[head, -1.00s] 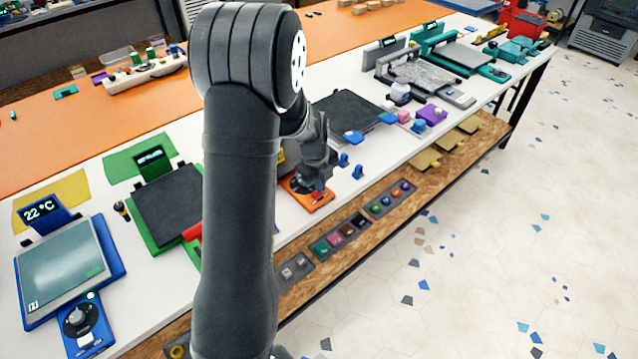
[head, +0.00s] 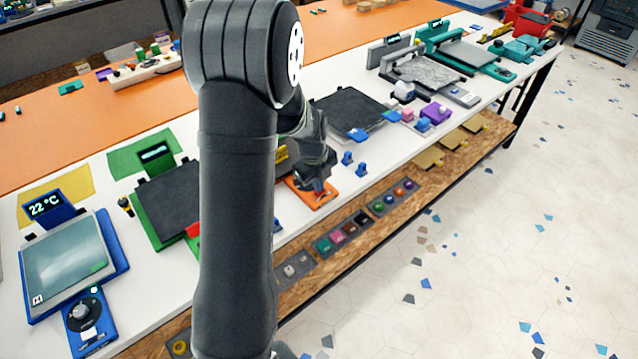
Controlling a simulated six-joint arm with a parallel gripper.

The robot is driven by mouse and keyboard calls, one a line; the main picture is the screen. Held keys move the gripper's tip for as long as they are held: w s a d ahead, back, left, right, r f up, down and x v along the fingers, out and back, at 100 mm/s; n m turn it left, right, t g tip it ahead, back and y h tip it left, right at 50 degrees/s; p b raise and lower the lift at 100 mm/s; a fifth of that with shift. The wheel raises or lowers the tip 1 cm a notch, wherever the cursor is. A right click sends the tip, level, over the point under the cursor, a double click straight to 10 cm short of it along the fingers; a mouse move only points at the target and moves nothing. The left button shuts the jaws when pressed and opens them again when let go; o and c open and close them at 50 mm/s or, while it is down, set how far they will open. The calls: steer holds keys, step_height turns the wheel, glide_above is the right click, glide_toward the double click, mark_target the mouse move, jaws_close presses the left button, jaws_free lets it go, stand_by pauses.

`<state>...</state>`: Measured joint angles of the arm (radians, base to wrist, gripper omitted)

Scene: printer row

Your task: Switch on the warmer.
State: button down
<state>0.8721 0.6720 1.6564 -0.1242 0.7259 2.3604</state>
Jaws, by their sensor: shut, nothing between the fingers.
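My gripper (head: 318,186) is shut and empty, pointing down at an orange control panel (head: 327,200) on the table's front edge. Its fingertips are at or just above the panel; I cannot tell if they touch. They cover most of the panel's control. The orange panel's machine is largely hidden behind my arm; a bit of yellow shows there. At the left stands a blue machine with a grey plate (head: 65,258), a lit display (head: 46,206) reading 22 °C and a blue panel with a round knob (head: 82,312). No view shows a label naming the warmer.
A green machine with a dark plate (head: 165,205) stands left of my arm. Small blue pieces (head: 361,170) stand right of the orange panel, near a dark plate (head: 350,108). More machines line the table's far end. A wooden shelf (head: 400,215) with trays runs below.

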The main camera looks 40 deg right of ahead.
step_height(320, 180, up, 14)
steer(key=a, duration=0.2)
steer(key=shift+a+f, duration=0.2)
steer(key=shift+s+d+h, duration=0.3)
steer(key=shift+s+d, duration=0.05)
steer(key=shift+d, duration=0.35)
steer(key=f, duration=0.4)
steer(key=d+f, duration=0.1)
steer(key=f, duration=0.4)
steer(key=d+f, duration=0.1)
steer(key=f, duration=0.3)
steer(key=shift+d+f, duration=0.2)
steer(key=shift+f, duration=0.15)
